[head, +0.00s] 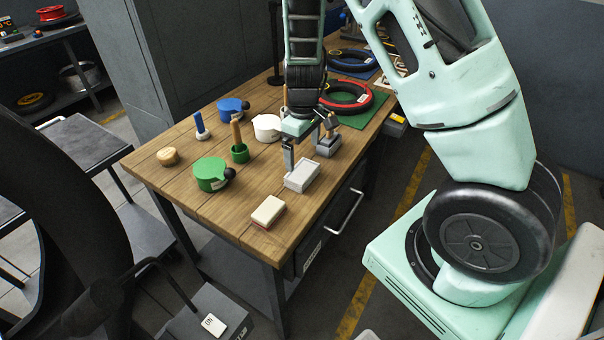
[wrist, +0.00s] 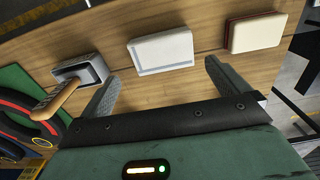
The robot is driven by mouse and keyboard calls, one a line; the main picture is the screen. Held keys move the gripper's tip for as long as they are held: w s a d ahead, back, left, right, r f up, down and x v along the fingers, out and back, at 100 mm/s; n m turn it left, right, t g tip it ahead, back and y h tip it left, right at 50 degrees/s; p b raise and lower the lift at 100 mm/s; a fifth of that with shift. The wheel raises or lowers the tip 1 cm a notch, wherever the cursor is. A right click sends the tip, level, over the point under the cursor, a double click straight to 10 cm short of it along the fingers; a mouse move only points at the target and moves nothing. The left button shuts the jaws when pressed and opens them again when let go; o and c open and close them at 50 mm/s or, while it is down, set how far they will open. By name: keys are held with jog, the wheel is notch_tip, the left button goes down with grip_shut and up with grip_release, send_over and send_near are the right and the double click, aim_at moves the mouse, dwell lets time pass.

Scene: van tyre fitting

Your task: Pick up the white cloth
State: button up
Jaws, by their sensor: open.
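The white cloth (head: 302,177) looks like a neat flat rectangular block on the wooden workbench, near its front edge. In the wrist view the white cloth (wrist: 160,51) lies just beyond the fingertips, roughly centred between them. My gripper (head: 309,153) is above the bench, just behind the cloth in the head view. In the wrist view my gripper (wrist: 160,76) has its fingers spread wide with nothing between them. The cloth appears untouched and nothing hides it in the wrist view.
A cream block with a red base (head: 267,211) lies nearer the bench corner. Green (head: 211,174) and blue (head: 232,108) pots stand farther left.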

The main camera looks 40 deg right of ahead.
aim_at(302, 170)
jog(key=shift+a+f+p, duration=0.15)
jog(key=shift+f+p, duration=0.4)
jog(key=shift+f, duration=2.5)
jog(key=c, duration=0.8)
jog(key=shift+o, duration=0.2)
